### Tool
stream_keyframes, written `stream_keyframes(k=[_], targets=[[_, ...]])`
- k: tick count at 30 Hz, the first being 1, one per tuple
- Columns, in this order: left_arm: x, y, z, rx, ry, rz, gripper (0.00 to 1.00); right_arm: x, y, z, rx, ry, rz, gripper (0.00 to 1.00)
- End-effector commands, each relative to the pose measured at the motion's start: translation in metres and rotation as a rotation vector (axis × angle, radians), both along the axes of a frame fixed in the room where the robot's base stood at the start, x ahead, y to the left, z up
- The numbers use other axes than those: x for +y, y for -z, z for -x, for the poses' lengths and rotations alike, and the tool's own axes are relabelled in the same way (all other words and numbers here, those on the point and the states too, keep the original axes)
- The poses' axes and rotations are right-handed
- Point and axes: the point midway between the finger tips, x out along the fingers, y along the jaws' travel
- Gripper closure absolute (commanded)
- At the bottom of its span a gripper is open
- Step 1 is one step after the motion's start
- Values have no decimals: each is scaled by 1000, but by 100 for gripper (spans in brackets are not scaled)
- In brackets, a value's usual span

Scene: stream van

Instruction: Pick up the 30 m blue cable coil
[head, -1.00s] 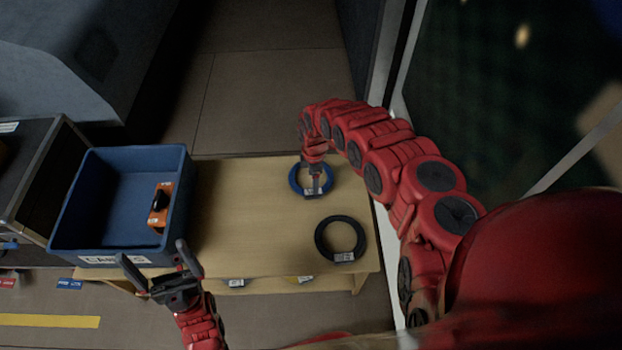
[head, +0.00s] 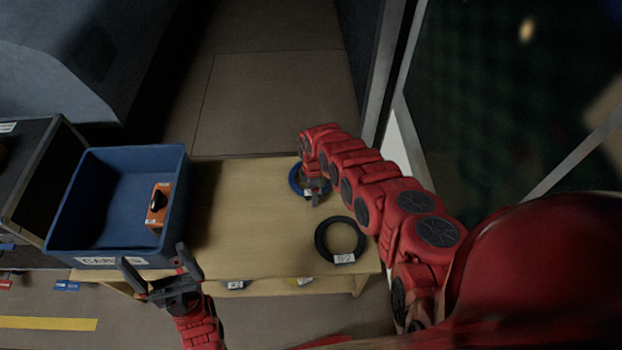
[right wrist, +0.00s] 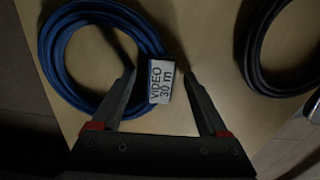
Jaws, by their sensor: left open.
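The blue cable coil (head: 293,180) lies on the wooden table, partly hidden under my right arm in the head view. In the right wrist view the coil (right wrist: 47,45) lies at upper left, and its white label (right wrist: 161,82) reads "VIDEO 30 m". My right gripper (right wrist: 159,74) is open just above the coil's near right edge, its fingers to either side of the label with gaps. My left gripper (head: 159,264) is open and empty, in front of the blue crate and away from the coil.
A black cable coil (head: 322,243) lies close by on the table (head: 245,210), nearer me. The blue crate (head: 68,215), with an orange item (head: 159,205) inside, stands at the left. The table between crate and coils is clear.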

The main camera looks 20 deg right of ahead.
Motion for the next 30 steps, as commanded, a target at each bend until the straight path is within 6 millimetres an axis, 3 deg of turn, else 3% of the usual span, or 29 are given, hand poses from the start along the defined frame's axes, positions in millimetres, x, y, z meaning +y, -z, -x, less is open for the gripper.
stream_keyframes(k=[2,12,30], targets=[[0,0,0,0,0,0,0,0,0,0,0,0,0,37],[0,0,0,0,0,0,0,0,0,0,0,0,0,98],[0,-2,0,0,0,0,0,0,-4,-1,-2,0,-1,100]])
